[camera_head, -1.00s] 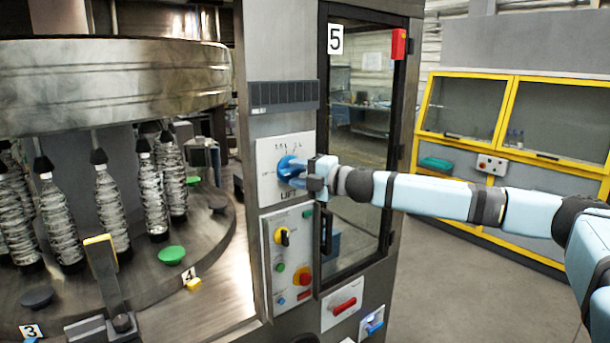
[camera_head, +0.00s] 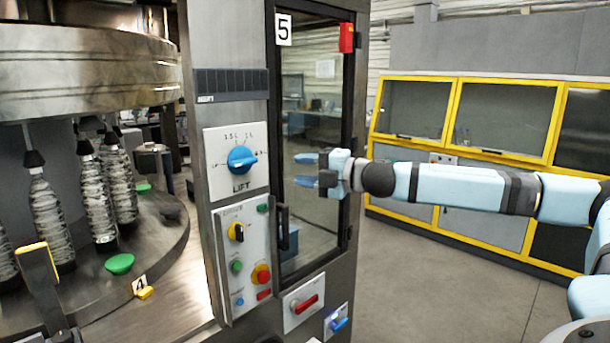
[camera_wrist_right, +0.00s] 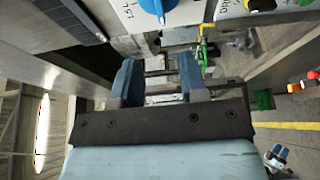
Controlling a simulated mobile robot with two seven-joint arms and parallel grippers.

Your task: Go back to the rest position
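My right gripper (camera_head: 306,170) is open and empty in the head view, in front of the glass door (camera_head: 312,130) marked 5. Its two blue fingers point left and are spread apart; they also show in the right wrist view (camera_wrist_right: 158,82) with nothing between them. The blue LIFT knob (camera_head: 242,159) on its white plate (camera_head: 215,180) is to the left of the fingertips, with a clear gap. Part of the knob shows at the top of the right wrist view (camera_wrist_right: 155,8). My left gripper is in neither view.
The control panel (camera_head: 228,265) with a yellow-black switch and red button is below the knob. The labeller carousel (camera_head: 175,255) with several bottles stands at left. A yellow-framed cabinet (camera_head: 450,150) is at the back right. Open floor (camera_head: 430,280) lies before it.

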